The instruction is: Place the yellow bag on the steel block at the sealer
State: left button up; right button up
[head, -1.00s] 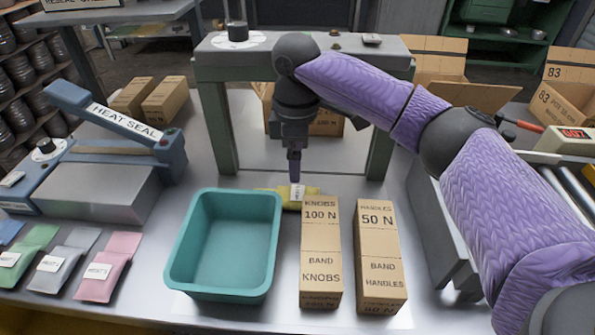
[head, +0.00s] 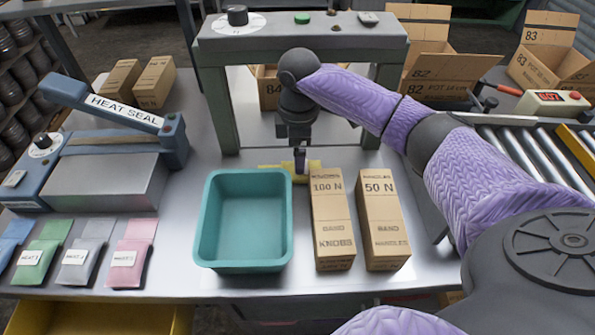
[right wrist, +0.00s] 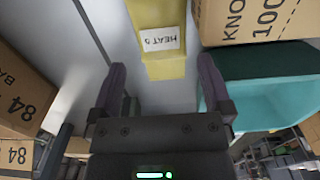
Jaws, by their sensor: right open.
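The yellow bag (head: 315,166) lies on the bench behind the teal bin and the KNOBS carton, partly hidden by my right gripper. In the right wrist view the bag (right wrist: 160,14) shows a white label reading HEAT 5. My right gripper (head: 300,165) points down at the bag. In the right wrist view its fingers (right wrist: 163,80) are apart, with the bag just beyond them and nothing gripped. The steel block (head: 105,182) is the bare grey slab at the front of the blue HEAT SEAL sealer (head: 120,112), at the left. My left gripper is not in view.
The teal bin (head: 243,262) stands between the sealer and the KNOBS carton (head: 333,222), with the HANDLES carton (head: 382,222) beside it. A grey-green gantry (head: 300,40) spans behind my gripper. Several labelled pouches lie in front of the sealer. The steel block's top is clear.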

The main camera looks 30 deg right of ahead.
notch_tip(320, 180, down, 6)
jog(key=shift+s+d+r+b, duration=0.1)
jog(key=shift+s+r+b, duration=0.1)
jog(key=shift+b, duration=0.6)
jog(key=shift+r, duration=0.1)
